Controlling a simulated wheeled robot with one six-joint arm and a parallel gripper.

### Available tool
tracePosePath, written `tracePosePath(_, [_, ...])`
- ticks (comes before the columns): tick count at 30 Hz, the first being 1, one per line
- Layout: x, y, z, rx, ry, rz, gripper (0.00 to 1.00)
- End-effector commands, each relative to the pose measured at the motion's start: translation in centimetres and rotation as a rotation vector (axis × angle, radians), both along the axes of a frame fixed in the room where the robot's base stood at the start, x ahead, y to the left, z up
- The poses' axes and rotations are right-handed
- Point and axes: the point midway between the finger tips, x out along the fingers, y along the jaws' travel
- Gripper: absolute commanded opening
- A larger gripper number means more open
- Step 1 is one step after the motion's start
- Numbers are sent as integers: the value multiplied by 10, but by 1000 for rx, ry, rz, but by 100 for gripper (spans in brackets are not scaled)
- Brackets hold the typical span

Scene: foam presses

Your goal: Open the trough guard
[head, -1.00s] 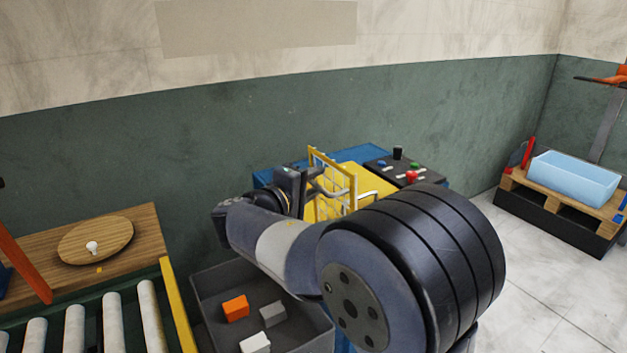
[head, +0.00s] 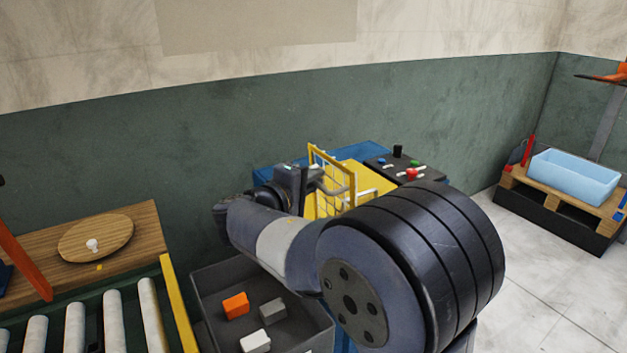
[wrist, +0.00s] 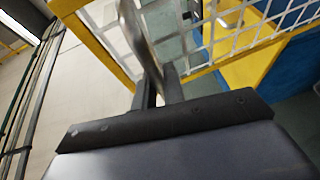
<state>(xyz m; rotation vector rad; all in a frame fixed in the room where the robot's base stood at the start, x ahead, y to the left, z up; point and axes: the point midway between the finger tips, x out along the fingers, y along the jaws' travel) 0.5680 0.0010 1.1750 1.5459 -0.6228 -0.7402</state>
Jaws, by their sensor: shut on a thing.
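The trough guard (head: 351,187) is a yellow frame with pale mesh, standing upright on the blue and yellow press (head: 263,178) in the head view. In the wrist view, the guard (wrist: 97,48) fills the upper part, with its yellow frame and white mesh close by. My gripper (wrist: 160,84) is shut on the guard's grey bar handle (wrist: 138,35), which runs between the dark fingers. In the head view my gripper (head: 312,180) is at the left side of the guard, and my arm hides the press's lower front.
A control panel (head: 376,165) with coloured buttons sits right of the guard. A grey bin (head: 205,283) with several blocks is below my arm. A roller conveyor (head: 118,325) and wooden table (head: 145,222) are at left. A blue tub (head: 575,178) rests on a pallet at right.

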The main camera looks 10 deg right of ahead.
Motion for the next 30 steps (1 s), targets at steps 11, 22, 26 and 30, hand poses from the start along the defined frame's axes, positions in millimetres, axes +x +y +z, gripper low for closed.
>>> tracePosePath(11, [10, -36, 6, 103, 34, -7, 0])
tracePosePath(22, [18, -57, 6, 176, 59, 0, 0])
tracePosePath(26, [18, -56, 6, 175, 59, 0, 0])
tracePosePath(30, [18, -56, 6, 175, 59, 0, 19])
